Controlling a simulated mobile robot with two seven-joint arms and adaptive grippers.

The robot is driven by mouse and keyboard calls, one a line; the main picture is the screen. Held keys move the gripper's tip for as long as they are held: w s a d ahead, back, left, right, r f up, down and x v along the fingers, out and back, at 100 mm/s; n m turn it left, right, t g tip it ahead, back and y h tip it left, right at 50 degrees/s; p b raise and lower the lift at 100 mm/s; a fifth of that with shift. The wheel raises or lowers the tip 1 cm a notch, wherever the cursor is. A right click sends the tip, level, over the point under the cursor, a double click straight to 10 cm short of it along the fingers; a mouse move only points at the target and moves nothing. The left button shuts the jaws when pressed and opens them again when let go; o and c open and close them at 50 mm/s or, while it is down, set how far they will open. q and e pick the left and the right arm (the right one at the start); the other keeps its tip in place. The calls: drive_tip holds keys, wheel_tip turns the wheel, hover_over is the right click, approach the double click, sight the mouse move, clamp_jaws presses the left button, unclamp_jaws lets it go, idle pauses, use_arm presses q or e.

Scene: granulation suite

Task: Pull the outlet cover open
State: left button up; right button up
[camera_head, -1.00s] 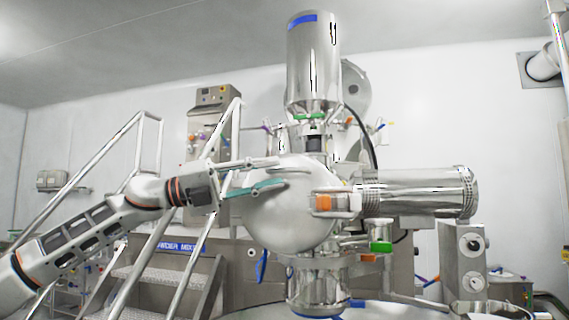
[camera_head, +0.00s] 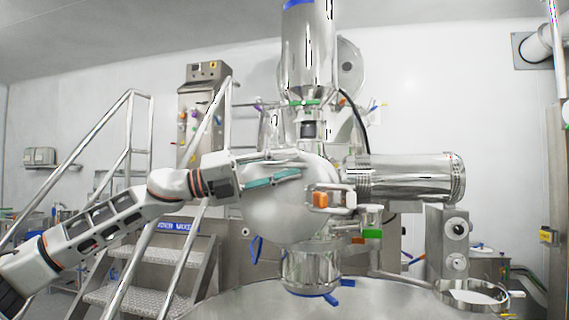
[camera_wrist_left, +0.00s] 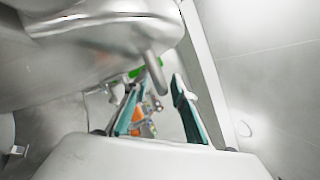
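My left gripper (camera_head: 298,165) reaches in from the left across the front of the round steel bowl (camera_head: 285,218). Its two teal-lined fingers are apart, with nothing held between them. In the left wrist view the open fingers (camera_wrist_left: 156,88) point away from the camera, and a steel rod end (camera_wrist_left: 153,72) shows near the gap. I cannot tell whether they touch. A handle with an orange block (camera_head: 320,199) sits on the bowl's right side, beside the horizontal steel cylinder (camera_head: 405,178). I cannot tell which part is the outlet cover. My right gripper is not in view.
Metal steps with railings (camera_head: 150,255) stand left of the bowl, under my left arm. A tall steel vessel (camera_head: 309,60) rises above the bowl. A large round steel surface (camera_head: 350,303) lies low in front. A steel post (camera_head: 455,235) stands at right.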

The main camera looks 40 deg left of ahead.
use_arm(q)
clamp_jaws()
